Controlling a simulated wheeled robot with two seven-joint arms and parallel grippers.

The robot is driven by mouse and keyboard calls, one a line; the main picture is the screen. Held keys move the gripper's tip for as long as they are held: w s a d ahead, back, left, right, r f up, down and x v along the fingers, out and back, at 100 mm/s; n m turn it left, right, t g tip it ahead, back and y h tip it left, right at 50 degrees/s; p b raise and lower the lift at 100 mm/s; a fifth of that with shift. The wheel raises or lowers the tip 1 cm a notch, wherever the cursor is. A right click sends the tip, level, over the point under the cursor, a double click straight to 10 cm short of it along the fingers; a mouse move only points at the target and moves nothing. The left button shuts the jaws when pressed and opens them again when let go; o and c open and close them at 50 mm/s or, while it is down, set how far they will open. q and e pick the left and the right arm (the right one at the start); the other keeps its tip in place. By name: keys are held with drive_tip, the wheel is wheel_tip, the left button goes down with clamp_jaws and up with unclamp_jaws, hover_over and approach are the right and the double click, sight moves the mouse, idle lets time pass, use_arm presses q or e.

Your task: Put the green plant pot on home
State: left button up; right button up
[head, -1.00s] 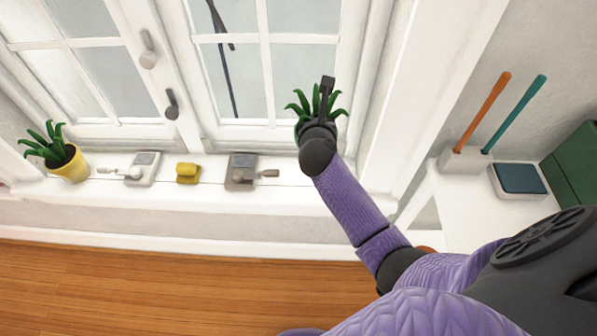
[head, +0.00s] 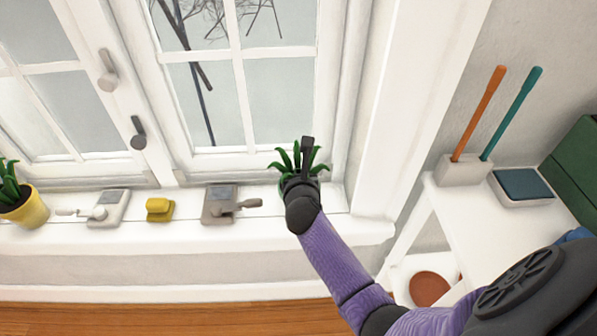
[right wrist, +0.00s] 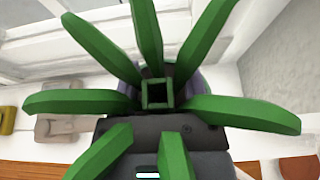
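The green plant pot (head: 285,188) shows only as a sliver of green under spiky green leaves (head: 283,163). It is at the right end of the white windowsill (head: 335,228), and most of it is hidden by my right gripper (head: 304,160). The plant moves together with the gripper, so the gripper appears shut on it; the finger contact is hidden. Whether the pot touches the sill cannot be told. In the right wrist view the leaves (right wrist: 195,40) spread around a square green centre. Nothing labelled home can be made out. My left gripper is not in view.
Along the sill to the left are a grey device with a handle (head: 219,205), a yellow block (head: 159,209), a pale device (head: 108,208) and a yellow pot (head: 30,211) with a plant. At right, a white shelf (head: 480,235) bears a tool holder (head: 463,171). A reddish-brown disc (head: 428,288) is below.

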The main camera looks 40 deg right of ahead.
drive_tip(key=shift+r, duration=0.2)
use_arm(q)
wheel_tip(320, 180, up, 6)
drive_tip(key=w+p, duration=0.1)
drive_tip(key=p, duration=0.5)
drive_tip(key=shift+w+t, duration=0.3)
use_arm(e)
drive_tip(key=v, duration=1.2)
drive_tip(key=shift+f, duration=0.15)
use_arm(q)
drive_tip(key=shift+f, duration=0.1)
